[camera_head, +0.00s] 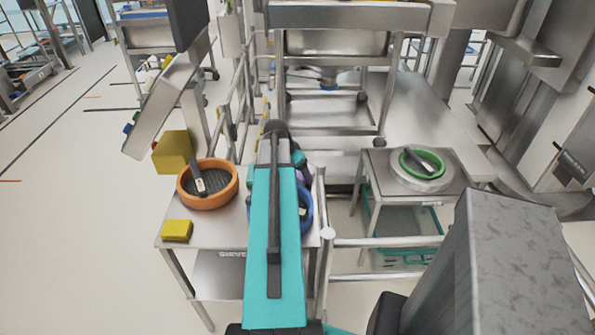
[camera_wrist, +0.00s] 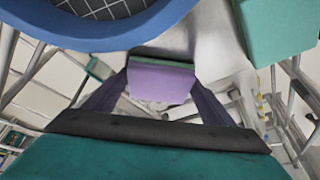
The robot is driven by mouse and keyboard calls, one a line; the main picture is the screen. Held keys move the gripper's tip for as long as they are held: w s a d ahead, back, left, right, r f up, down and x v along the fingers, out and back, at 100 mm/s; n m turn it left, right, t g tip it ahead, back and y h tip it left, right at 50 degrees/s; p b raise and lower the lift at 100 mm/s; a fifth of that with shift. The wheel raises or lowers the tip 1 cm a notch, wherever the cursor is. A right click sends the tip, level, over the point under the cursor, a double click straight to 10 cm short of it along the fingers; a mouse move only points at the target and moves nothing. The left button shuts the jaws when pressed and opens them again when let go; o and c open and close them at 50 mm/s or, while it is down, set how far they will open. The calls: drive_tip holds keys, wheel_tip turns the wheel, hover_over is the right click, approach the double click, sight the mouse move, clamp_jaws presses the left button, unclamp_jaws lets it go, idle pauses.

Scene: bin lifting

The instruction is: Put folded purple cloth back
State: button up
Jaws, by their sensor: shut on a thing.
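The folded purple cloth (camera_wrist: 163,84) is a small, block-like piece with a green edge along its top in the wrist view. My gripper (camera_wrist: 160,90) has a dark finger on each side of it and is shut on it. The cloth is just short of the blue round bin's (camera_wrist: 135,28) rim in that picture; I cannot tell the height between them. In the head view a small patch of purple (camera_head: 304,174) shows beside my teal arm, near the blue bin (camera_head: 306,210). My arm hides most of the gripper and bin there.
An orange round bin (camera_head: 207,186), a yellow block (camera_head: 177,230) and a larger yellow box (camera_head: 173,152) are at the left table (camera_head: 200,238). A green-rimmed bin (camera_head: 424,162) stands on the right table. A teal block (camera_wrist: 278,25) is at the wrist view's upper right. Metal rails (camera_head: 385,242) run nearby.

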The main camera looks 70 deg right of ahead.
drive_tip(key=shift+f, duration=0.15)
drive_tip(key=o, duration=1.4)
drive_tip(key=shift+r, duration=0.25)
drive_tip(key=shift+b+v, duration=0.9)
drive_tip(key=shift+v, duration=5.05)
